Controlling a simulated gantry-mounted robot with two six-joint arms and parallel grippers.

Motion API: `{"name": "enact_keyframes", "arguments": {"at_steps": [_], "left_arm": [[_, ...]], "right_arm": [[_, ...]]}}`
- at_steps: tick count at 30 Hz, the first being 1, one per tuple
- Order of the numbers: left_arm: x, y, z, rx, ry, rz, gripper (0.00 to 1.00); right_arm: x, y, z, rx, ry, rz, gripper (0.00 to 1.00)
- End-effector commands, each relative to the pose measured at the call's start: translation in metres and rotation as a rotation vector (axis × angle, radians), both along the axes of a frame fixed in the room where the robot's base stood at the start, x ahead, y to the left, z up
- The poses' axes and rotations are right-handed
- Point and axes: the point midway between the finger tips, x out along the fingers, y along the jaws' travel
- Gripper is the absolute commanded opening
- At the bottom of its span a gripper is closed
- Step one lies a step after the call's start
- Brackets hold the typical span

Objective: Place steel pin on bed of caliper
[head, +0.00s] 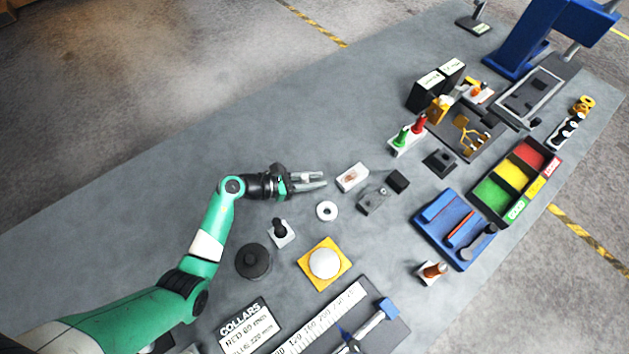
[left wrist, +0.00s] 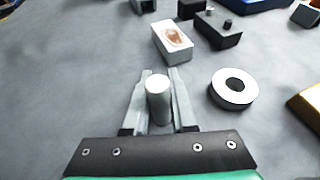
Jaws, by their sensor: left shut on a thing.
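My left gripper (head: 316,181) is shut on the steel pin (left wrist: 158,100), a pale cylinder between its two fingers over the open table. The pin also shows small and pale in the head view (head: 306,177). In the left wrist view the fingers (left wrist: 158,78) lie on either side of the pin. What looks like the caliper (head: 384,306), with a blue part and a numbered white scale (head: 330,318), lies at the bottom of the head view, below and apart from the gripper. Its lower end is cut off. My right gripper is out of view.
Near the gripper are a white block (head: 352,177) with a brown patch, a white ring (head: 326,211) and a small post on a base (head: 281,233). A yellow plate with a white dome (head: 324,263) stands between gripper and caliper. The table's upper left is clear.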

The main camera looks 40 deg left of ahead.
Motion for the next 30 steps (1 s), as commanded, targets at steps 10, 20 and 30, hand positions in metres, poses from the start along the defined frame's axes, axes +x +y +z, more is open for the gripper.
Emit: {"name": "enact_keyframes", "arguments": {"at_steps": [10, 20, 30], "left_arm": [[0.000, 0.000, -0.002, 0.000, -0.001, 0.000, 0.28], [0.000, 0.000, -0.002, 0.000, -0.001, 0.000, 0.54], [-0.023, 0.014, 0.015, 0.001, 0.000, 0.005, 0.54]], "right_arm": [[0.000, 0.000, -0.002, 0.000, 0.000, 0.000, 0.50], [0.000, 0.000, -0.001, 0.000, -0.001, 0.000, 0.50], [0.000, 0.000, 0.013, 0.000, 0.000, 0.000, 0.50]]}}
